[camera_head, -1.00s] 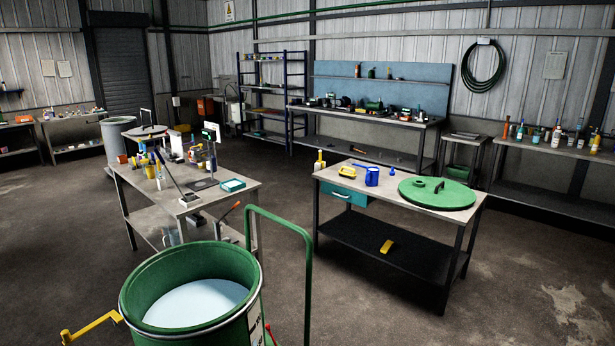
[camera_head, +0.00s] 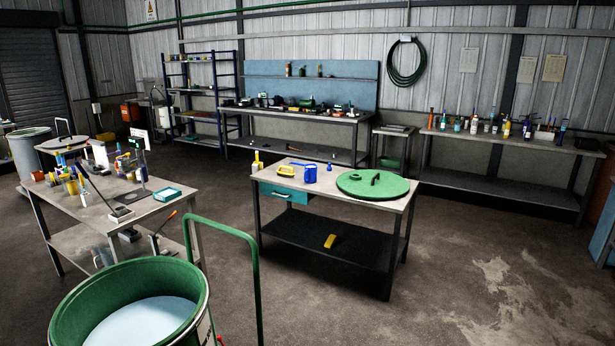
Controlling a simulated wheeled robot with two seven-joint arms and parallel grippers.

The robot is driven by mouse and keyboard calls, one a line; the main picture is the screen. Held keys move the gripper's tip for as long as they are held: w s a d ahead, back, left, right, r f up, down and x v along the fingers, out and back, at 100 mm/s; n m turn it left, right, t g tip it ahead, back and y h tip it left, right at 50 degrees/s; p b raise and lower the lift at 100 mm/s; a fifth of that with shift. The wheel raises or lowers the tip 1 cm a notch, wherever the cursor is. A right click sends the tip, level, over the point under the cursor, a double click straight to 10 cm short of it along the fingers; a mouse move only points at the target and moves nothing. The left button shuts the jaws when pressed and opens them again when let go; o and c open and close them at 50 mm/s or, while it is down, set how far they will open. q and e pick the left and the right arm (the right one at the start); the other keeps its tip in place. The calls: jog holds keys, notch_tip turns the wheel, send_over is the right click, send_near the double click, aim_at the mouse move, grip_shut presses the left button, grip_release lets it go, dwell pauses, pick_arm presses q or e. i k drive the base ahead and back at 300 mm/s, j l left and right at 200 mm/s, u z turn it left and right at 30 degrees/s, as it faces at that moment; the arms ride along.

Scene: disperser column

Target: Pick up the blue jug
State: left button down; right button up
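The blue jug (camera_head: 310,174) stands upright on the grey workbench (camera_head: 343,210) in the middle of the head view. It is small in the picture, with what looks like a spout or handle reaching to its left. Neither of my grippers is in view, so nothing is seen touching the jug.
On the same bench lie a green round lid (camera_head: 372,185), a yellow item (camera_head: 286,171) and a small blue item (camera_head: 329,167). A large green drum (camera_head: 130,308) with a green handle rail (camera_head: 256,270) stands in front. A cluttered table (camera_head: 100,215) is at left. Floor to the right is clear.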

aim_at(310, 172)
jog(key=i+z, duration=0.35)
jog(key=i, duration=0.25)
jog(key=i+j+z, duration=0.3)
jog(key=i, duration=0.3)
jog(key=i+l, duration=0.1)
jog(key=i, duration=0.45)
jog(key=i+l, duration=0.15)
jog(key=i, duration=0.4)
jog(key=i+l, duration=0.1)
jog(key=i, duration=0.5)
jog(key=j+u, duration=0.05)
